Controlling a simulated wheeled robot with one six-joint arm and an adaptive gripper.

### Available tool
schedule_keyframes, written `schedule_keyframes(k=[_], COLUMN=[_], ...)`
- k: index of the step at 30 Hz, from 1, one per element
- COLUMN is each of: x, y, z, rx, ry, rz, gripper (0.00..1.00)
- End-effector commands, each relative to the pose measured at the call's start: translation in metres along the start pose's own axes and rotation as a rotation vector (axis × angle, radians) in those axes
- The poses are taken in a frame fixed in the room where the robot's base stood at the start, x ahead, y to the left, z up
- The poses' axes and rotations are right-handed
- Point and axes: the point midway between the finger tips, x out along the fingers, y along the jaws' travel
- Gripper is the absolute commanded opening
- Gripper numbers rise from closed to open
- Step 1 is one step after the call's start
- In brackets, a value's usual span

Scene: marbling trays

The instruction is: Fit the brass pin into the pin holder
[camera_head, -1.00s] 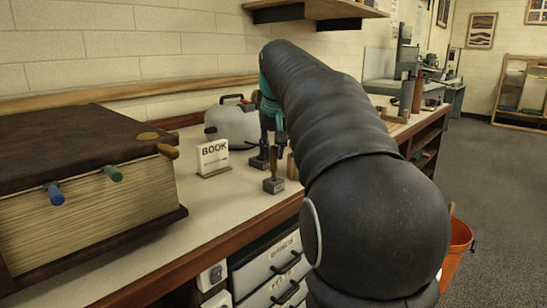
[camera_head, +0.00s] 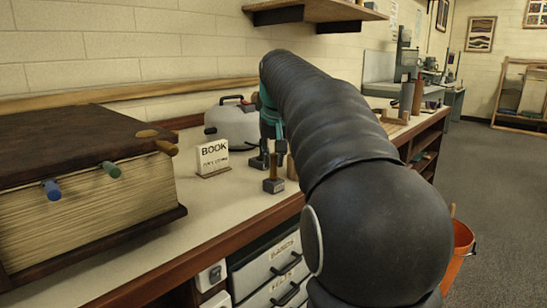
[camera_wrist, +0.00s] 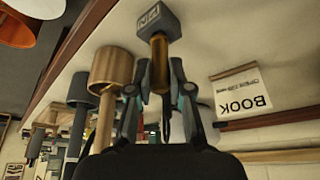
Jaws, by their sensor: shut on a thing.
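The brass pin (camera_wrist: 158,62) is between the two fingers of my gripper (camera_wrist: 160,76), which is shut on it, in the wrist view. A grey block with lettering on its face, which looks like the pin holder (camera_wrist: 157,22), is at the pin's far end. The pin's end meets or overlaps the block in the picture; I cannot tell whether it is inside, touching or just above. In the head view the block (camera_head: 274,186) stands on the bench below my gripper (camera_head: 273,153), and the pin is too small to make out clearly.
A wooden-headed tool (camera_wrist: 112,66) stands close beside my gripper. A huge book (camera_head: 90,185) fills the left bench. Bare bench lies between book and block.

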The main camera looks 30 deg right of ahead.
Motion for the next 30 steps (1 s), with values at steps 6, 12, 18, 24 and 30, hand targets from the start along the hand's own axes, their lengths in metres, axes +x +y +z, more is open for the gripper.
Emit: schedule_keyframes(k=[6,12,18,24,30], x=[0.005,0.005,0.005,0.005,-0.005], y=[0.000,0.000,0.000,0.000,0.000], z=[0.002,0.002,0.002,0.002,0.002], rx=[0.000,0.000,0.000,0.000,0.000], ry=[0.000,0.000,0.000,0.000,0.003], rz=[0.000,0.000,0.000,0.000,0.000], gripper=[0.00,0.00,0.49,0.49,0.49])
